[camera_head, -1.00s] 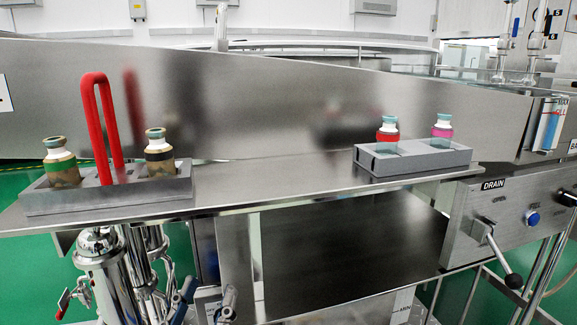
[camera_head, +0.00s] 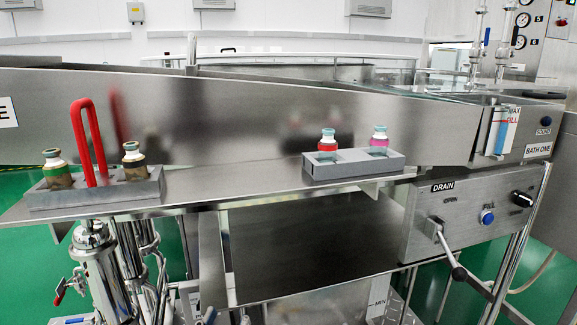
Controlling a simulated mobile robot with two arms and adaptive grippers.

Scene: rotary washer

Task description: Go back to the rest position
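Neither of my grippers can be made out in the head view. A grey tray (camera_head: 95,199) sits on the left of the steel shelf. It holds a green-banded bottle (camera_head: 57,170), a brown-banded bottle (camera_head: 133,162) and a tall red loop handle (camera_head: 94,140) between them. A second grey tray (camera_head: 355,166) sits on the right of the shelf. It holds a red-banded bottle (camera_head: 327,147) and a pink-banded bottle (camera_head: 379,142). All the bottles stand upright.
The steel shelf (camera_head: 235,184) is bare between the trays. The steel washer wall (camera_head: 220,120) rises behind it. A DRAIN panel (camera_head: 470,215) with a lever (camera_head: 448,250) and knobs is at the right. Pipes and a steel cylinder (camera_head: 105,270) stand below left.

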